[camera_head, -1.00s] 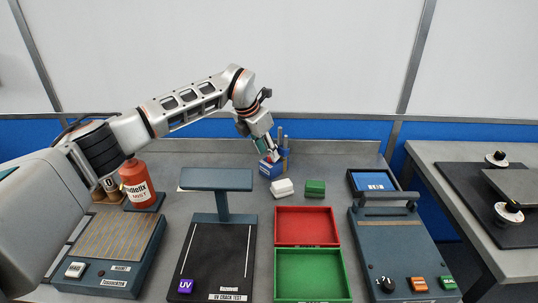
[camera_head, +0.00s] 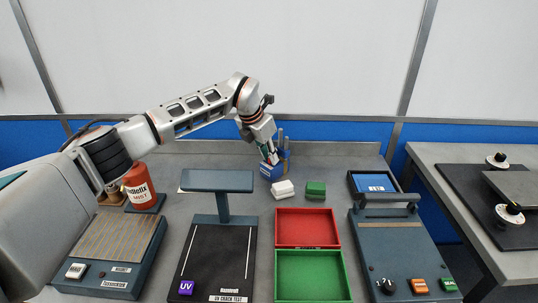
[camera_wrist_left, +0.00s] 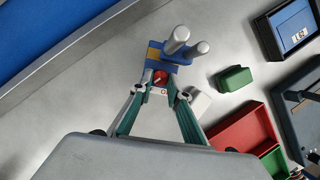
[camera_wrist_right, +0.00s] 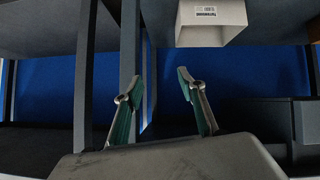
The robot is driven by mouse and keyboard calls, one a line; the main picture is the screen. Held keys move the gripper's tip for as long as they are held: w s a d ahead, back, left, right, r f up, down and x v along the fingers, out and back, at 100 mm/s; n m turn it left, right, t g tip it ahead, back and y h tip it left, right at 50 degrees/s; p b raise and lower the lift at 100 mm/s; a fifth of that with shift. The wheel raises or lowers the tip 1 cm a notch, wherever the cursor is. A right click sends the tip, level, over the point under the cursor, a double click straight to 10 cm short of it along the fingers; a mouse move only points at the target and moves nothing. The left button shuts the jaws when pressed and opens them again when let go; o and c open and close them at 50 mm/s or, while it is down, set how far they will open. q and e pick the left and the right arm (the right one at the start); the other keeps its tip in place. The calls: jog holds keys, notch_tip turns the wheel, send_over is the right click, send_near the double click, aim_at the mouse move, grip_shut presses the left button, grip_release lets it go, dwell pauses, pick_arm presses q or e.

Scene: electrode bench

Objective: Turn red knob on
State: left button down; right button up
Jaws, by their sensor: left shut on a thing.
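The red knob (camera_wrist_left: 160,76) sits on a small blue-and-yellow unit with grey cylinders (camera_wrist_left: 158,54), seen in the left wrist view. In the head view this blue unit (camera_head: 276,172) stands at the back of the bench, and the gripper hides the knob there. My left gripper (camera_wrist_left: 157,88) has its fingertips on either side of the red knob and is shut on it; it also shows in the head view (camera_head: 268,155). The knob's exact angle cannot be told. My right gripper (camera_wrist_right: 158,84) is open and empty in the right wrist view, away from the knob.
A white block (camera_head: 284,189) and a green block (camera_head: 316,189) lie close to the unit. A UV lamp stand (camera_head: 217,181), a red bottle (camera_head: 137,183), red and green trays (camera_head: 313,257) and a control box (camera_head: 395,245) occupy the bench.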

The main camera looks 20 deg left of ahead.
pick_arm(q)
jog(key=shift+d+r+n+y+p, duration=0.1)
jog(key=shift+r+n+y+p, duration=0.3)
jog(key=shift+n+p, duration=0.55)
jog(key=n+p, duration=0.2)
jog(key=shift+d+t+y+p, duration=0.15)
jog(key=shift+t+y+p, duration=0.15)
jog(key=shift+f+n+y+p, duration=0.15)
jog(key=shift+n+y+p, duration=0.15)
jog(key=shift+n+p, duration=0.25)
jog(key=shift+d+f+n+y+p, duration=0.15)
jog(key=shift+n+y+p, duration=0.2)
jog(key=shift+n, duration=0.75)
pick_arm(e)
notch_tip(320, 180, up, 6)
jog(key=a, duration=0.1)
jog(key=shift+y, duration=0.3)
jog(key=shift+f, duration=0.1)
jog(key=shift+s+f, duration=0.1)
pick_arm(q)
jog(key=c, duration=1.9)
grip_release()
pick_arm(e)
jog(key=shift+f, duration=0.15)
pick_arm(q)
jog(key=shift+s, duration=0.1)
pick_arm(e)
jog(key=shift+d, duration=0.1)
